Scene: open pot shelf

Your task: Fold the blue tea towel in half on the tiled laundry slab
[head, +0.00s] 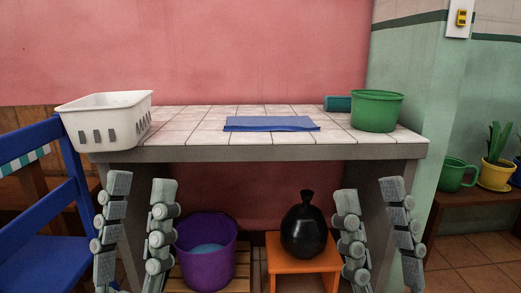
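My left gripper (140,184) is open and empty, pointing up in front of the slab at the left. My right gripper (369,192) is open and empty, pointing up in front of the slab at the right. Both grippers are apart from the towel, with fingertips below the slab top in the picture.
A white basket (104,120) stands on the slab's left end. A green tub (376,111) and a teal roll (338,104) are at the right. Below are a purple bucket (206,258) and a black vase (304,230) on an orange stool (302,267). A blue chair (45,250) stands left.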

